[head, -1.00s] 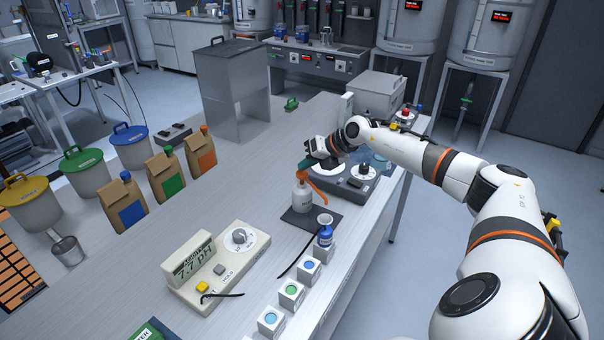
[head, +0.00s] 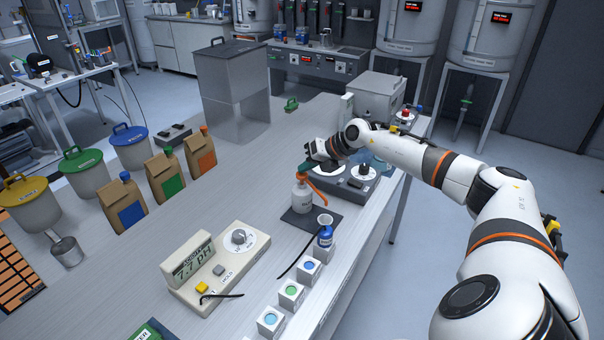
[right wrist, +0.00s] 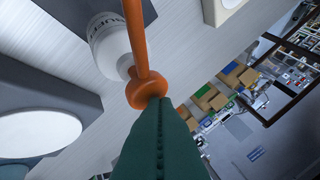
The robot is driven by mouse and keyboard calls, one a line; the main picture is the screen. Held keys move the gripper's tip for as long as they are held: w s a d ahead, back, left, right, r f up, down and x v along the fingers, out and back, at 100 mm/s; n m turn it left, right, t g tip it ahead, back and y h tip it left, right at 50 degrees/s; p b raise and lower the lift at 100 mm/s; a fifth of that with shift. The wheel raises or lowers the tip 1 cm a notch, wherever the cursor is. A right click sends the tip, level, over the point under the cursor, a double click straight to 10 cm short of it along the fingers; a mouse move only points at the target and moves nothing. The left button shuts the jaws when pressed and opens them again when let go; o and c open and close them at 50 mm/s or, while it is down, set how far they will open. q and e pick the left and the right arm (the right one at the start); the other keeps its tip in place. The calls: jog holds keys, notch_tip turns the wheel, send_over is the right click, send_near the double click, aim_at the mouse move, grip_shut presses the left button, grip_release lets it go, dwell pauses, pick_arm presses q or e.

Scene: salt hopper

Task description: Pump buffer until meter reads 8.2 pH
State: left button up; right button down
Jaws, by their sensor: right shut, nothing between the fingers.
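The buffer bottle (head: 301,198) is white with an orange pump top and stands upright on a dark mat (head: 327,213). It also shows in the right wrist view (right wrist: 107,42), with part of its label visible. My right gripper (head: 305,166) is shut and empty, its green fingertips at the orange pump head (right wrist: 143,88). In the right wrist view the fingertips appear to touch the pump head, but I cannot tell for certain. The pH meter (head: 213,272) stands on the bench nearer to me, and its display (head: 193,262) reads 7.7 pH. My left gripper is out of view.
A grey stirrer unit (head: 352,182) sits beneath my right forearm. Brown bags (head: 164,176) and lidded bins (head: 84,170) stand at the left.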

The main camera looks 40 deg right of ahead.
jog(key=shift+f, duration=0.5)
dwell(0.5)
jog(key=shift+r+p, duration=0.65)
jog(key=shift+r, duration=0.55)
notch_tip(320, 180, up, 5)
jog(key=p, duration=0.4)
jog(key=shift+r, duration=0.1)
dwell(0.4)
